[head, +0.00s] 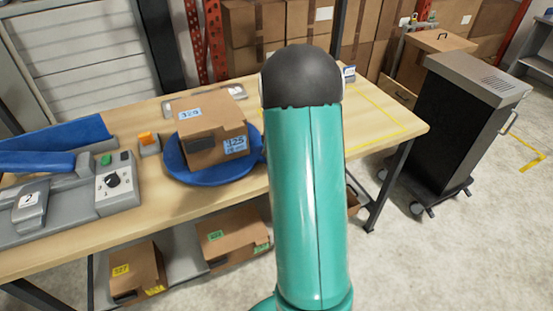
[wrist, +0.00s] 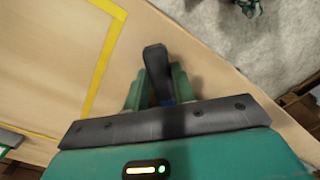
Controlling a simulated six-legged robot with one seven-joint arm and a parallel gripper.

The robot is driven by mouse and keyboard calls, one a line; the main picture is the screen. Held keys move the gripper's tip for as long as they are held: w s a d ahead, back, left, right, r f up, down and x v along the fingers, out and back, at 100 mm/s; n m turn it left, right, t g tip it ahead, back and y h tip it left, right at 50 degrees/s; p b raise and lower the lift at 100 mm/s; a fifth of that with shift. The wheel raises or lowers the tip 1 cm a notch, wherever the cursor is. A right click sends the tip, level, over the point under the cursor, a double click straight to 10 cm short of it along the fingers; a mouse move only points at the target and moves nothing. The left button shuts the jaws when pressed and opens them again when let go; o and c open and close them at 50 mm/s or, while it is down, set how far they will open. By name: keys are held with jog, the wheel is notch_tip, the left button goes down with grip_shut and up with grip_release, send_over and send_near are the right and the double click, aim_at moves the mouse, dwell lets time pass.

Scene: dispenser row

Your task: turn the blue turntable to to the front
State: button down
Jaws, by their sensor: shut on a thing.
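The blue turntable (head: 178,168) is a round plate on the wooden table in the head view, left of my arm. A cardboard box (head: 212,140) with blue labels 324 and 325 sits on it, one labelled side facing the front right. My arm hides the turntable's right side and my gripper in the head view. In the wrist view my gripper (wrist: 157,88) has its green fingers closed around an upright dark handle (wrist: 154,58), with a bit of blue beside it. Whether the handle joins the turntable is hidden.
A grey control box with a black knob (head: 113,180) and an orange button box (head: 149,142) stand left of the turntable. A yellow taped outline (head: 400,116) marks clear tabletop at the right. A black cabinet (head: 455,130) stands beyond the table's right end.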

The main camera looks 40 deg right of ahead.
jog(key=shift+w+d+r, duration=0.1)
jog(key=shift+w+d, duration=0.05)
jog(key=shift+d, duration=0.05)
jog(key=c, duration=1.2)
grip_release()
jog(key=shift+w+d, duration=0.1)
jog(key=shift+o, duration=0.2)
notch_tip(320, 180, up, 14)
jog(key=shift+s, duration=0.2)
jog(key=shift+a, duration=0.25)
